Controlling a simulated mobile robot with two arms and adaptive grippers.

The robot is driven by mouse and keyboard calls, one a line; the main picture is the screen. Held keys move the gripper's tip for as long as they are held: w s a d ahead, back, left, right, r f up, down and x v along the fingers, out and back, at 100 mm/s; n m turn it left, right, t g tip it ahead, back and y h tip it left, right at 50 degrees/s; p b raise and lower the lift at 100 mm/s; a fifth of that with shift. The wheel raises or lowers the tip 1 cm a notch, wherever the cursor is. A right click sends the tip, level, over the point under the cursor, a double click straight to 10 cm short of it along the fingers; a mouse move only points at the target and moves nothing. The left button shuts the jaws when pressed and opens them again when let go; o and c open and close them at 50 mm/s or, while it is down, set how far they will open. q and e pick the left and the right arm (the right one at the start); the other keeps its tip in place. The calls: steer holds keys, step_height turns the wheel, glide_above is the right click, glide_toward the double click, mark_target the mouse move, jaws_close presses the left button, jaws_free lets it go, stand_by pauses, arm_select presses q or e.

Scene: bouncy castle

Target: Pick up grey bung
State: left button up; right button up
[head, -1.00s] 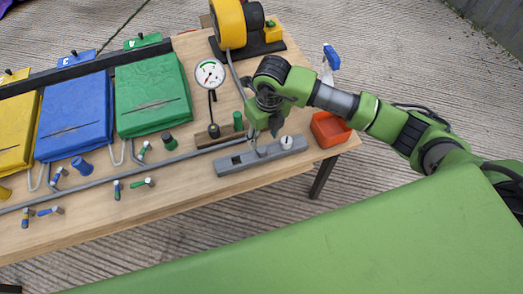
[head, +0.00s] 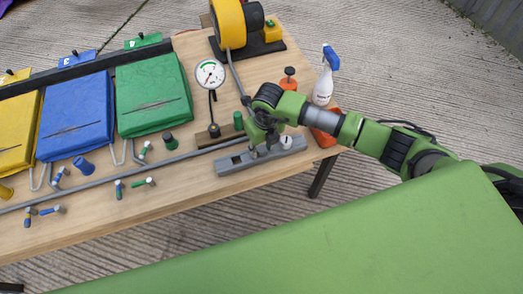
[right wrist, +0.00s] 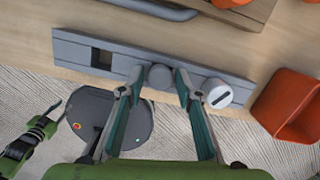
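The grey bung (right wrist: 160,77) is a round grey piece in the middle of a long grey block, seen in the right wrist view. The block (right wrist: 75,50) has a square hole left of the bung and a white slotted knob (right wrist: 218,94) right of it. My right gripper (right wrist: 159,78) is open, one finger on each side of the bung, with small gaps seeming to remain. In the head view my right gripper (head: 262,150) is down at the block (head: 235,163) and hides the bung. A green and black arm part, apparently my left, shows at the wrist view's lower left.
An orange bin (head: 325,130) stands at the table's right end, near a spray bottle (head: 323,88) and an orange-topped piece (head: 289,78). A dial gauge (head: 210,74) stands behind the block. A grey pipe (head: 120,171) runs left along the table.

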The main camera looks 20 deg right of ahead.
steer(key=c, duration=0.4)
